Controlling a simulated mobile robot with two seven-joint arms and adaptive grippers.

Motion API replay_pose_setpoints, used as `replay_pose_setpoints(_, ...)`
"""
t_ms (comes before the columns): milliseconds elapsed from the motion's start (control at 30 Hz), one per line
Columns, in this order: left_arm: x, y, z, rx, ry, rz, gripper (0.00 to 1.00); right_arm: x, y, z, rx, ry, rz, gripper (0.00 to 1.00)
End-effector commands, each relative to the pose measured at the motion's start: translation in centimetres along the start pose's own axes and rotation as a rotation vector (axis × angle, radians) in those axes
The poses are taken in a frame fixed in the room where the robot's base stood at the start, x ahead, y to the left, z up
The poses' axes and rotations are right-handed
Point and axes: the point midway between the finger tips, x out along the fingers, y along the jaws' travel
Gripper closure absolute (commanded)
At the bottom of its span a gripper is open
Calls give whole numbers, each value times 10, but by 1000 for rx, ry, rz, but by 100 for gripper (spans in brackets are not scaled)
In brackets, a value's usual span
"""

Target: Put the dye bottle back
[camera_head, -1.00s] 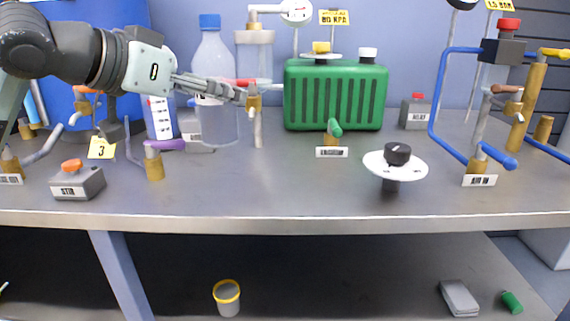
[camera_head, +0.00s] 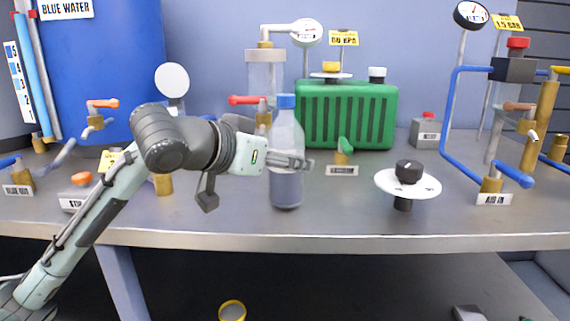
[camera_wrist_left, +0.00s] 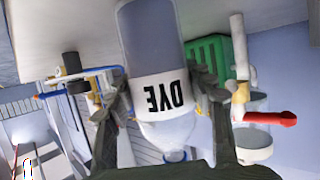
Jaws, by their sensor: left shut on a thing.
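The dye bottle (camera_head: 286,140) is a clear bottle with a blue cap and grey-blue liquid in its lower part. It is upright over the middle of the bench in the head view. My left gripper (camera_head: 300,162) is shut around its middle, coming from the left. In the left wrist view the bottle (camera_wrist_left: 158,75) appears inverted, with its DYE label between the two fingers (camera_wrist_left: 165,110). I cannot tell whether its base touches the bench. My right gripper is not in view.
The bench (camera_head: 240,222) holds a green ribbed tank (camera_head: 350,115) behind and right of the bottle. A red-handled valve (camera_head: 250,101) stands behind it. A white dial with a black knob (camera_head: 408,182) is to the right. Bare bench lies between bottle and dial.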

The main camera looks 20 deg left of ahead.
Motion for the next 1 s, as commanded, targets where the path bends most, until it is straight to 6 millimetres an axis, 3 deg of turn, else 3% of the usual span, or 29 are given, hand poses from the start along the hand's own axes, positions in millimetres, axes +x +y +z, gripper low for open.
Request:
replay_pose_setpoints(433, 1, 0, 4, 1, 4, 0, 94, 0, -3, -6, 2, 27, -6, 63)
replay_pose_setpoints(467, 2, 0, 4, 1, 2, 0, 43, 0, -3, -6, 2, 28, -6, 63)
replay_pose_setpoints(600, 2, 0, 4, 1, 1, 0, 26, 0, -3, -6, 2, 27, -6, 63)
replay_pose_setpoints(1000, -3, 0, 1, 1, 1, 0, 26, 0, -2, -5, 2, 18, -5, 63)
